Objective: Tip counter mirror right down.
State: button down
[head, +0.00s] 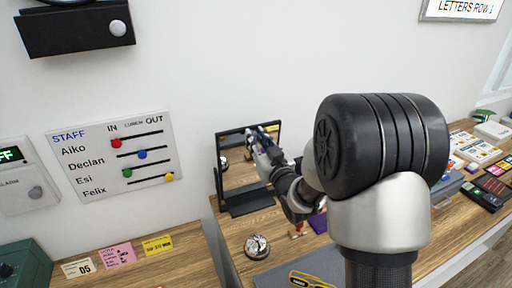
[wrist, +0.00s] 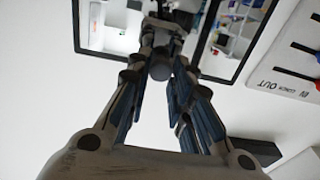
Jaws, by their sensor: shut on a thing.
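The counter mirror (head: 240,180) is a dark-framed rectangular mirror on a black base (head: 250,207), on the wooden counter against the white wall. It stands close to upright; its exact tilt is hard to tell. My gripper (head: 262,146) reaches its upper part from the right, and my arm hides part of its right side. In the wrist view the mirror's frame (wrist: 259,40) runs across the top, upside down. There my gripper (wrist: 160,70) has its fingertips closed together at the frame's edge, shut on the mirror. The glass reflects my gripper and the room.
A silver bell (head: 257,246) stands on the counter in front of the mirror. A staff board (head: 115,154) with coloured sliders hangs left of it. Paper notes (head: 118,255) and a green box (head: 27,262) lie further left. Cards and devices (head: 490,187) crowd the right counter.

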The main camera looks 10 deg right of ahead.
jog(key=s+f+b, duration=0.1)
jog(key=s+b, duration=0.1)
jog(key=b, duration=0.1)
jog(key=s+f+b, duration=0.1)
jog(key=b, duration=0.1)
jog(key=shift+s+d+f, duration=0.2)
jog(key=shift+d+f, duration=0.1)
jog(key=c, duration=1.8)
grip_release()
jog(key=o, duration=0.4)
jog(key=shift+w+r, duration=0.1)
jog(key=shift+r, duration=0.05)
jog(key=shift+c, duration=0.2)
jog(key=v, duration=0.7)
jog(key=shift+s, duration=0.25)
